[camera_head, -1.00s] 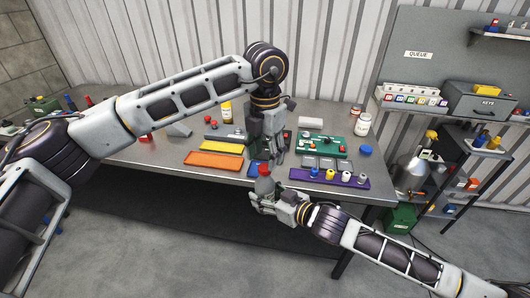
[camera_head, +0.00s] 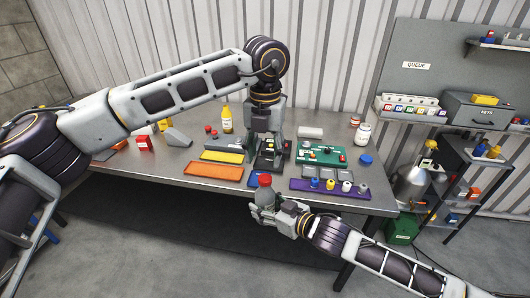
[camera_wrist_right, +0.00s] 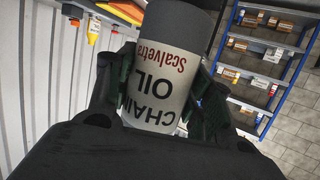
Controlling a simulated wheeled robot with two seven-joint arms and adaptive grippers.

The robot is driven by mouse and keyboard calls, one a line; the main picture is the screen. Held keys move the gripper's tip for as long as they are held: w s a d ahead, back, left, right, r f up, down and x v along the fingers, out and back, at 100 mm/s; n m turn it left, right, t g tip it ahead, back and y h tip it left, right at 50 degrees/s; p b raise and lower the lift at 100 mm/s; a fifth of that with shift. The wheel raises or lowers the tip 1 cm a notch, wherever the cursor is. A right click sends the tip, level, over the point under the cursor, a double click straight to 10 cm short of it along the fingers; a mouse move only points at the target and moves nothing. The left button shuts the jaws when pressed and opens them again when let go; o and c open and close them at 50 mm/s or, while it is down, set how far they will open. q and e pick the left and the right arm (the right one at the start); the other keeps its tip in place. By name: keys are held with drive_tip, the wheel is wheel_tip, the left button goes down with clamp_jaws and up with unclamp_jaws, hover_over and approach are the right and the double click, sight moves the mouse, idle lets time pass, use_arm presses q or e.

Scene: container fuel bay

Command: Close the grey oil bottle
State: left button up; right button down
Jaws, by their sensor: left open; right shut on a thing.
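The grey oil bottle (camera_head: 265,197) is held at the table's front edge by my right gripper (camera_head: 271,213), which is shut around its body. A red piece (camera_head: 264,180) shows at its top; I cannot tell whether it is a seated cap.
An orange tray (camera_head: 214,172) and a yellow tray (camera_head: 222,156) lie to the left. A purple rack (camera_head: 330,186) with several small bottles and a green board (camera_head: 321,154) lie to the right. A yellow bottle (camera_head: 227,118) stands behind. The front left of the table (camera_head: 150,172) is clear.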

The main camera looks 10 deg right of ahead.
sight(265, 177)
use_arm(q)
drive_tip(key=n, duration=0.5)
drive_tip(key=shift+s+d, duration=0.1)
drive_tip(key=shift+s, duration=0.05)
drive_tip(key=shift+f, duration=0.15)
idle(0.4)
drive_tip(key=shift+f, duration=3.9)
drive_tip(key=shift+c, duration=0.3)
drive_tip(key=c, duration=1)
drive_tip(key=shift+c, duration=0.2)
